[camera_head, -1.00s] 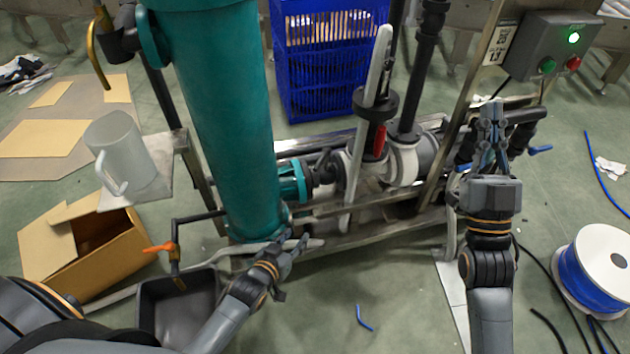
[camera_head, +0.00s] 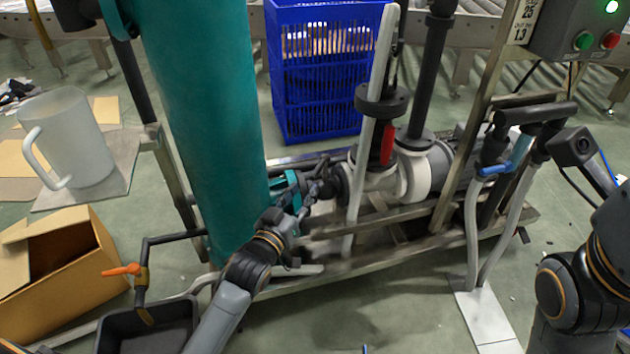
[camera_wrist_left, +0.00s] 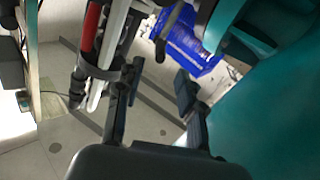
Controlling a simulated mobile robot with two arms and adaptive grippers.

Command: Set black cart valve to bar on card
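A card (camera_head: 524,22) with small print hangs beside the control box; the figures 25 and 13 seem to show, the rest is unclear. A black round valve body (camera_head: 383,103) with a red handle (camera_head: 387,143) sits mid-cart; the red handle also shows in the left wrist view (camera_wrist_left: 90,27). A blue-handled valve (camera_head: 497,169) is on the black pipe at right. My left gripper (camera_head: 306,190) is at the dark coupling by the teal column, left of the red handle. Its fingers (camera_wrist_left: 155,100) are apart, with nothing seen between. My right arm (camera_head: 585,285) is at the right edge; its fingers are unclear.
The teal column (camera_head: 205,130) stands close left of my left gripper. An orange-handled tap (camera_head: 122,270), a jug (camera_head: 75,140) and a cardboard box (camera_head: 65,260) are at left. A blue crate (camera_head: 325,75) is behind.

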